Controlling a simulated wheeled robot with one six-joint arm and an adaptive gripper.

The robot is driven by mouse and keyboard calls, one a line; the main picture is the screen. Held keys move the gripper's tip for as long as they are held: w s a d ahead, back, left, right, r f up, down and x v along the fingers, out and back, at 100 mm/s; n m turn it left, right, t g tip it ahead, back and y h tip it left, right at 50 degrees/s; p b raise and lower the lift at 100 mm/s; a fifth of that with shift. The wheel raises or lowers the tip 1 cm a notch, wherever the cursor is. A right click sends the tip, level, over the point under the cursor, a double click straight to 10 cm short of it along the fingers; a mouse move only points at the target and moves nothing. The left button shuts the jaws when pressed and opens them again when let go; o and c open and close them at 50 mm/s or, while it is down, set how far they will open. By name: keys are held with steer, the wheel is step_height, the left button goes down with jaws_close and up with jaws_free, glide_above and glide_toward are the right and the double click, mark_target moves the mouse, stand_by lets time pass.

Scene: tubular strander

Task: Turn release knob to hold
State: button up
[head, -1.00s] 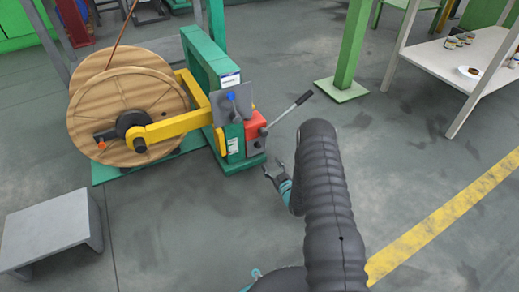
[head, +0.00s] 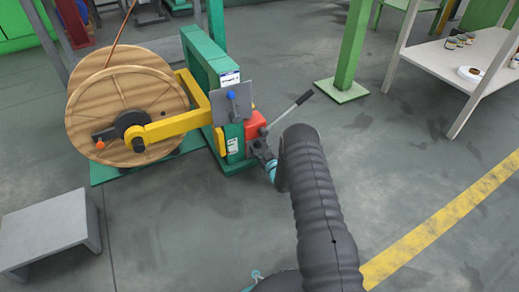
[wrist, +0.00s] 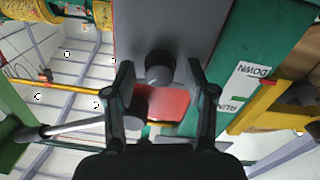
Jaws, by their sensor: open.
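In the wrist view a dark round knob (wrist: 160,67) stands out from a grey plate (wrist: 165,25). A second dark cylinder (wrist: 135,113) sits lower, in front of a red box (wrist: 170,103). I cannot tell for sure which is the release knob. My gripper (wrist: 163,82) is open, its fingers on either side of the upper knob in the picture, with visible gaps. In the head view my gripper (head: 262,153) is at the front of the green stand, just below the red box (head: 255,124); my arm partly hides this area.
A lever (head: 291,110) sticks out right of the red box; it also shows in the wrist view (wrist: 80,128). A blue knob (head: 231,96) is on the grey plate. A wooden reel (head: 125,90) with a yellow arm (head: 175,127) stands left. A grey step (head: 50,235) is at lower left.

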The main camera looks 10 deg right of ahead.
jaws_close()
steer(key=shift+n, duration=0.3)
steer(key=n, duration=0.3)
steer(key=shift+n, duration=0.4)
steer(key=n, duration=0.4)
steer(key=shift+n, duration=0.3)
steer(key=n, duration=0.4)
steer(key=shift+n, duration=0.3)
steer(key=shift+n+y, duration=0.3)
steer(key=shift+n, duration=2.1)
